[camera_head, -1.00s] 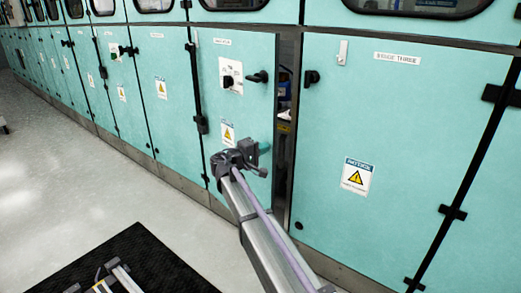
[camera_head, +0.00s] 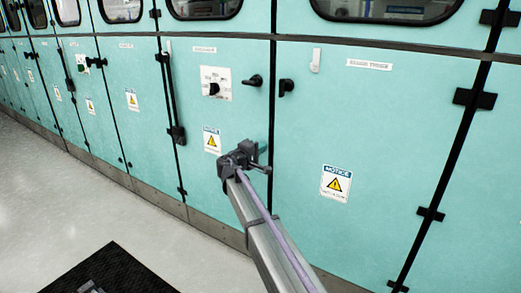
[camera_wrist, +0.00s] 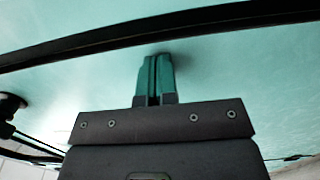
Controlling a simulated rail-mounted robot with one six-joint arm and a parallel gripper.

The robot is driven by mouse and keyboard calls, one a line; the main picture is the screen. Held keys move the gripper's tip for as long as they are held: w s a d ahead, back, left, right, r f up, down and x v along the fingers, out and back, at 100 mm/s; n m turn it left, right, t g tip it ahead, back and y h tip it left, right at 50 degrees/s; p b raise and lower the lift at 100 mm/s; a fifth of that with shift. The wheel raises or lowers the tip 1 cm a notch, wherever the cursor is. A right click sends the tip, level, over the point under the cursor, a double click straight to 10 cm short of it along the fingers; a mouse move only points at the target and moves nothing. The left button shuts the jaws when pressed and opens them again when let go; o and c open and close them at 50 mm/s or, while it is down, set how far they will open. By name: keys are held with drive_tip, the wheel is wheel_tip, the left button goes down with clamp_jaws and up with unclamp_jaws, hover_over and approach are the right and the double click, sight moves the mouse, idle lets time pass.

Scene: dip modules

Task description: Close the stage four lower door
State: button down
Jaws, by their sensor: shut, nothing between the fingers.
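The stage four lower door (camera_head: 225,125) is the teal panel left of the door labelled stage three. It lies about flush with the cabinet front, and only a thin dark seam shows along its right edge. It carries a white plate with a dark knob (camera_head: 214,89), a black handle (camera_head: 254,80) and a notice sticker (camera_head: 212,140). My gripper (camera_head: 264,148) is at the door's lower right part. In the wrist view, my gripper's teal fingers (camera_wrist: 154,68) are together, empty, and their tips are at or very near the teal surface.
The stage three door (camera_head: 370,150) stands to the right, closed, with its own handle (camera_head: 286,87). More teal cabinet doors (camera_head: 105,110) run off to the left. A black mat (camera_head: 105,270) lies on the pale floor (camera_head: 60,200), which is otherwise clear.

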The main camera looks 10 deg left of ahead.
drive_tip(key=shift+w+r, duration=0.25)
drive_tip(key=shift+w, duration=0.65)
drive_tip(key=s+d+v, duration=0.1)
drive_tip(key=d+v, duration=0.1)
drive_tip(key=v, duration=1.3)
drive_tip(key=s+d+f+m+g+y, duration=0.3)
drive_tip(key=s+d+f+m+g, duration=0.3)
drive_tip(key=s+d+f+g, duration=0.7)
drive_tip(key=s+d+f+m+g+y+p, duration=0.1)
drive_tip(key=s+d+m+g+y+p, duration=0.35)
drive_tip(key=s+d, duration=1.4)
drive_tip(key=w+d+r+m+t+p, duration=0.1)
drive_tip(key=d+r+p, duration=0.1)
drive_tip(key=r+p, duration=1.6)
drive_tip(key=w+d+r+y+p, duration=0.1)
drive_tip(key=d+r+p, duration=0.1)
drive_tip(key=r+p, duration=1.6)
drive_tip(key=shift+r+m+t, duration=0.35)
drive_tip(key=shift+r, duration=0.4)
